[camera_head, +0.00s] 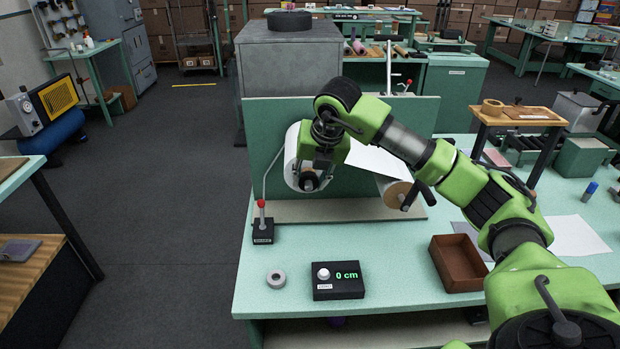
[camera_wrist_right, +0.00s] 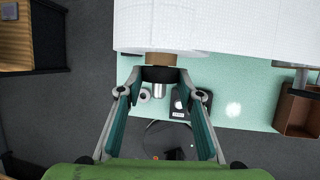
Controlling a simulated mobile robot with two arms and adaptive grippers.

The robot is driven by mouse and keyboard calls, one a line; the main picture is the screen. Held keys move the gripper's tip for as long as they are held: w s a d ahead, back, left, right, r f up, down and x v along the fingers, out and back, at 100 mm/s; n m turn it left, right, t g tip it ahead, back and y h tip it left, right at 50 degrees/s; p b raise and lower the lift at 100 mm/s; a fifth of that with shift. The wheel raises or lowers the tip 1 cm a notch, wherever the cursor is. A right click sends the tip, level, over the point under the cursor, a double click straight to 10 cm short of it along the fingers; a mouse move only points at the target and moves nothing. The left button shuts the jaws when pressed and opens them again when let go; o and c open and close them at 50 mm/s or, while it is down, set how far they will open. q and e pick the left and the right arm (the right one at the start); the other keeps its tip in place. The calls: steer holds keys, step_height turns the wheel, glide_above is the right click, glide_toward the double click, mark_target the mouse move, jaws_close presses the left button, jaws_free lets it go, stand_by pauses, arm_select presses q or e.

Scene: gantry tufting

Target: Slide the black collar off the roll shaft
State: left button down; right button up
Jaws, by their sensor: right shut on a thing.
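A white paper roll (camera_head: 291,156) is mounted in front of a green upright panel; it fills the top of the right wrist view (camera_wrist_right: 210,25). The black collar (camera_wrist_right: 160,74) sits around the shaft, close against the brown end of the roll's core (camera_wrist_right: 161,59). The silver end of the roll shaft (camera_wrist_right: 159,90) sticks out past the collar. In the head view the collar (camera_head: 308,182) shows dark and small below my wrist. My right gripper (camera_wrist_right: 161,76) is shut on the collar, a finger at each side. My left gripper is not in view.
A lever stand (camera_head: 263,230) with a red knob stands left of the roll.

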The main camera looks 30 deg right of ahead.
steer(key=shift+s+a, duration=0.1)
steer(key=shift+s, duration=0.05)
steer(key=s+a+b, duration=0.2)
steer(key=s+a, duration=0.1)
steer(key=s, duration=0.2)
stand_by(1.5)
steer(key=shift+s+a, duration=0.15)
steer(key=shift+s, duration=0.05)
